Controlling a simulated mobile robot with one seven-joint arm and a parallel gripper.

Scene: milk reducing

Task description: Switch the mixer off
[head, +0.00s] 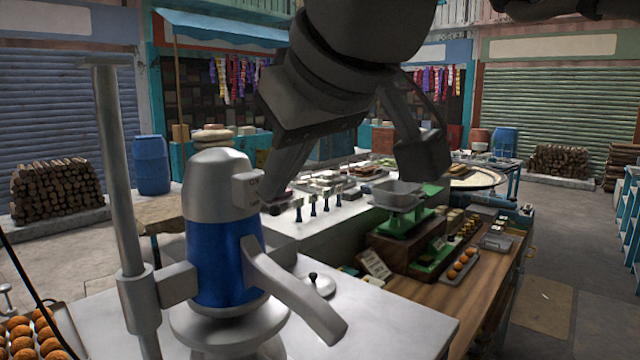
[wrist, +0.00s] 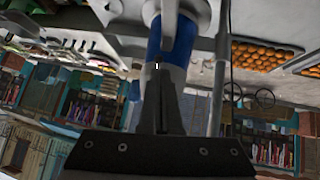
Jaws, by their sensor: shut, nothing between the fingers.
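The mixer has a blue and grey motor body (head: 222,255) clamped to an upright grey post (head: 122,180) on the left of the head view. A small grey box (head: 247,188) with faint lettering sticks out of its upper right side; I cannot read a switch position. My gripper (head: 268,200) is shut and empty, its fingertips close beside this box; I cannot tell whether they touch it. The wrist view, upside down, shows the closed fingers (wrist: 158,75) in front of the blue body (wrist: 180,45), hiding part of it.
More sweets (head: 35,335) lie at the lower left. Open floor (head: 550,290) shows at the right.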

